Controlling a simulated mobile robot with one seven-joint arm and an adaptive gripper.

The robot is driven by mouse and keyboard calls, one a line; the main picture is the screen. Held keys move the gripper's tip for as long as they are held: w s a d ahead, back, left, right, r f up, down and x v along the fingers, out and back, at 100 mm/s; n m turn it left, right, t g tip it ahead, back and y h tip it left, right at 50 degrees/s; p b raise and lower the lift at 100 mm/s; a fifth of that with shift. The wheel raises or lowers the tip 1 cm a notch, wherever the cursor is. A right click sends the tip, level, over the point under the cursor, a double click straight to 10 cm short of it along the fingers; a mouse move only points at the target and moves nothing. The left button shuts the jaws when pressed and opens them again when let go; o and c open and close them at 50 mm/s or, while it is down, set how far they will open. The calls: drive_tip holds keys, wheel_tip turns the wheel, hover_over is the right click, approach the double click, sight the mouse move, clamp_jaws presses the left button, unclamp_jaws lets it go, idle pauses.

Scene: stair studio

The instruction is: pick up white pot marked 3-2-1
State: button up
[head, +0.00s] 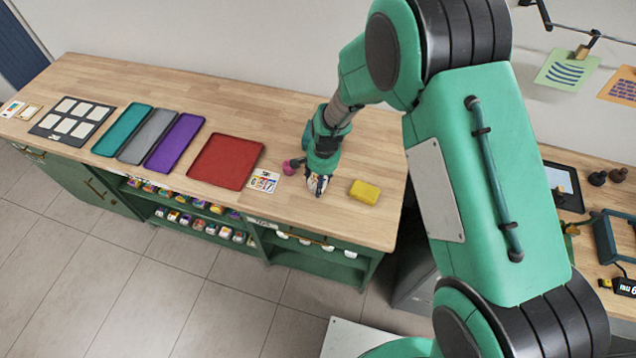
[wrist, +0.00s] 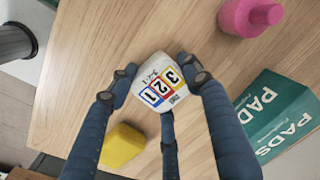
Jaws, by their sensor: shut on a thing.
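The white pot (wrist: 160,84) shows in the wrist view, with 3, 2 and 1 in coloured frames on its face. My gripper (wrist: 158,72) is shut on it, with fingers on both sides and a third finger below it in the picture. In the head view my gripper (head: 317,187) is low over the wooden counter, between the red tray and the yellow block. There the pot is mostly hidden by the fingers. I cannot tell whether the pot touches the counter.
A yellow block (head: 364,191) lies just right of my gripper. A pink bottle-like thing (head: 290,167) and a number card (head: 263,181) are to its left. The red tray (head: 225,161) lies farther left. A green box lettered PADS (wrist: 275,112) is close by in the wrist view.

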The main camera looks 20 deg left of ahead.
drive_tip(key=shift+r, duration=0.15)
drive_tip(key=shift+r, duration=0.55)
wheel_tip(320, 180, up, 2)
drive_tip(key=shift+r, duration=0.1)
drive_tip(key=s+d, duration=0.3)
drive_tip(key=s, duration=0.1)
drive_tip(key=s+d+r+p, duration=0.1)
drive_tip(key=s+d, duration=0.2)
drive_tip(key=s, duration=0.1)
drive_tip(key=s+d, duration=0.3)
drive_tip(key=s, duration=0.2)
drive_tip(key=shift+s+r, duration=0.1)
drive_tip(key=shift+r, duration=0.1)
